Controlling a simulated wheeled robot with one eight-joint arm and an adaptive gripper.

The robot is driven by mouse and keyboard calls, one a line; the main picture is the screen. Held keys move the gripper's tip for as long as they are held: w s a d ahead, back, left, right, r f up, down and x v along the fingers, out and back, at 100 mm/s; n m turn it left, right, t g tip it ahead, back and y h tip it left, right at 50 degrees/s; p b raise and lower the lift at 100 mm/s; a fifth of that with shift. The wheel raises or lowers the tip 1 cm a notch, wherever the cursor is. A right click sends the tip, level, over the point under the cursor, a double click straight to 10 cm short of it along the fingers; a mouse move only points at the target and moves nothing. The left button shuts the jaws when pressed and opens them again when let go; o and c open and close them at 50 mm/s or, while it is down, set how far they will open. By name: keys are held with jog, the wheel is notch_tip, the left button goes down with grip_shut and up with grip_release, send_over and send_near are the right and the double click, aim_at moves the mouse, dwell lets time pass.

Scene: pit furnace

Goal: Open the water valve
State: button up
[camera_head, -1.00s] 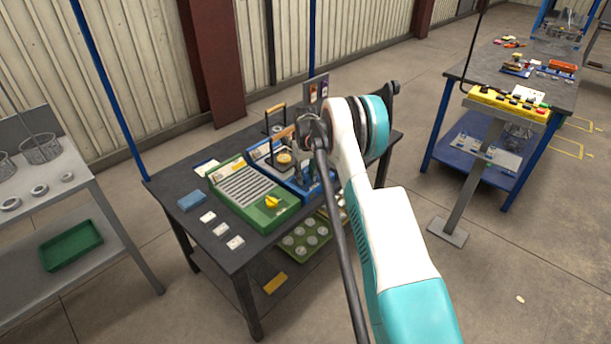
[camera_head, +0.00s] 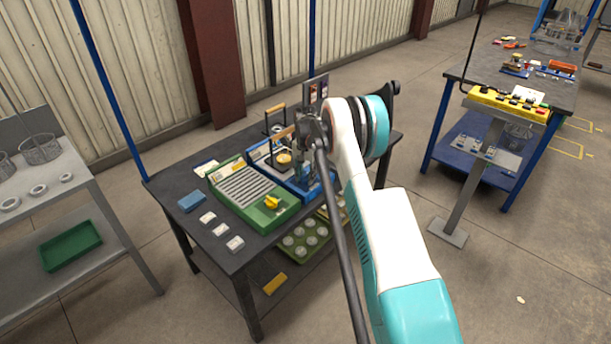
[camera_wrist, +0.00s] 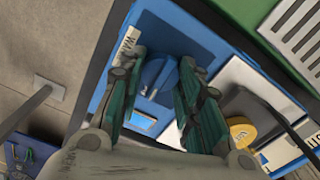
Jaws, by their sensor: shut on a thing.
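The water valve is a blue round knob (camera_wrist: 158,76) on a blue panel (camera_wrist: 190,25) with a partly covered label beginning "WA". In the wrist view my gripper (camera_wrist: 163,64) has its two dark green fingers on either side of the knob, shut on it. In the head view my gripper (camera_head: 302,172) points down over the blue unit (camera_head: 262,156) on the dark table, and it hides the knob there.
A yellow round part (camera_wrist: 240,130) and a metal rod lie close to the right finger. Small white blocks (camera_head: 221,229) and a blue block (camera_head: 192,201) sit on the table (camera_head: 190,240).

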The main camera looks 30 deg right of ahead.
aim_at(306, 175)
jog(key=shift+m, duration=0.4)
jog(key=o, duration=1)
jog(key=shift+o, duration=0.2)
notch_tip(306, 175, up, 12)
dwell(0.4)
